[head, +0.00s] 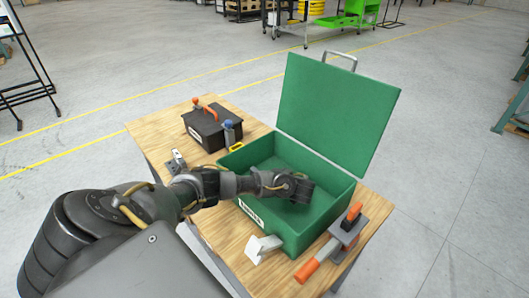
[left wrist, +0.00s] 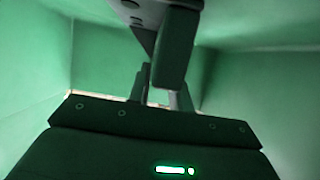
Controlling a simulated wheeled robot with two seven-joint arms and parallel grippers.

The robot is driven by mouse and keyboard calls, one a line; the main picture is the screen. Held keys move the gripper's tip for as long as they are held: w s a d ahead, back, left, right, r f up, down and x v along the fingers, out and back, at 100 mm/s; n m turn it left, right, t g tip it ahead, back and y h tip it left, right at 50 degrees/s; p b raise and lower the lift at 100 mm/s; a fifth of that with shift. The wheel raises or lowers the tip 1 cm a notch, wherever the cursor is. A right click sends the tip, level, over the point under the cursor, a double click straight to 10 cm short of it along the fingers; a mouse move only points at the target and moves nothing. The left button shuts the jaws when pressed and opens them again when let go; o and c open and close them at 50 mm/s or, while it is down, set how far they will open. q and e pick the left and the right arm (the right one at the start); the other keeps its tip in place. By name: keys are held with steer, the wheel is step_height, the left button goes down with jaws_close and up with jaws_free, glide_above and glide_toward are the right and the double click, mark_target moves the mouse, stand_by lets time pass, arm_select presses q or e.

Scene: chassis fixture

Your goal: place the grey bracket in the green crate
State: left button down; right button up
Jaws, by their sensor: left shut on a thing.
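The green crate (head: 318,222) stands open on the wooden table, its lid raised at the back. My left gripper (head: 303,190) reaches in from the left and is down inside the crate's opening. In the left wrist view my left gripper (left wrist: 162,95) is shut on a dark grey piece with small holes, which looks like the grey bracket (left wrist: 134,14). Green crate walls (left wrist: 255,85) surround it there. In the head view the gripper hides most of the held piece. I cannot tell whether it touches the crate floor. My right gripper is not in view.
A black toolbox (head: 207,130) with an orange handle stands at the back left of the table. A pale angled piece (head: 262,249) lies before the crate. A grey block with an orange-handled tool (head: 345,228) sits at the right. A small metal clamp (head: 177,162) lies left.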

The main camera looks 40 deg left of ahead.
arm_select(q)
steer(key=c, duration=1.3)
jaws_free()
steer(key=shift+d+r+p, duration=0.25)
steer(key=shift+d+p, duration=0.05)
steer(key=p+v, duration=0.5)
steer(key=shift+s+d+r, duration=0.1)
steer(key=shift+d+r, duration=0.2)
steer(key=shift+r, duration=0.05)
steer(key=shift+d+p, duration=0.55)
